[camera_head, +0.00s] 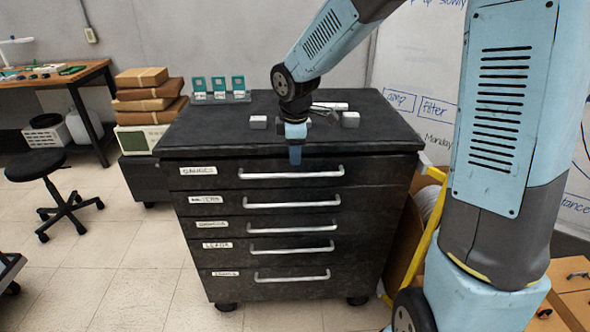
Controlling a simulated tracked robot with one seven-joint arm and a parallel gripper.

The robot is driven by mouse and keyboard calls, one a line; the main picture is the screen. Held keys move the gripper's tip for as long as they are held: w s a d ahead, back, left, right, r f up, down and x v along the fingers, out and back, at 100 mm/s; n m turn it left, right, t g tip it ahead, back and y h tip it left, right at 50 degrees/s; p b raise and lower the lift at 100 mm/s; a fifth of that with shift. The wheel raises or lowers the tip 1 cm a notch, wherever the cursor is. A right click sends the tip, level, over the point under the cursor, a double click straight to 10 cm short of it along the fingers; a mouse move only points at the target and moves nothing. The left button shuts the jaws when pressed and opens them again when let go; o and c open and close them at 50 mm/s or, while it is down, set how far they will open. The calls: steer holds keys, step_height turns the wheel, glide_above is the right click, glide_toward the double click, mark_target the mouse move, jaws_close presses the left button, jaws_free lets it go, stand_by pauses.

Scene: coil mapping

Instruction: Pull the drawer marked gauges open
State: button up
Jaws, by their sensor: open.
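A black drawer cabinet (300,142) stands in the middle of the view with several stacked drawers, all shut. The top drawer (218,181) carries a white label that seems to read "GAUGES", and a silver bar handle (291,174) runs across it. The drawers below have similar handles and labels. My gripper (295,158) points down at the cabinet's front top edge, just above the top handle's middle. It is open, with nothing seen between its fingers. The gap between fingers and handle is too small to judge.
Small metal blocks (350,119) and a teal rack (219,88) sit on the cabinet top. Wrapped parcels (149,98) are stacked behind left. A black stool (52,187) stands left. A yellow frame (425,230) is close on the cabinet's right. The floor before the cabinet looks clear.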

mark_target(295, 174)
steer(key=f, duration=0.3)
steer(key=w+f, duration=0.1)
steer(key=f, duration=0.3)
steer(key=shift+w+f, duration=0.15)
steer(key=shift+w, duration=0.05)
steer(key=shift+c, duration=0.2)
jaws_close()
steer(key=shift+d, duration=0.25)
steer(key=shift+a, duration=0.15)
steer(key=shift+s, duration=0.1)
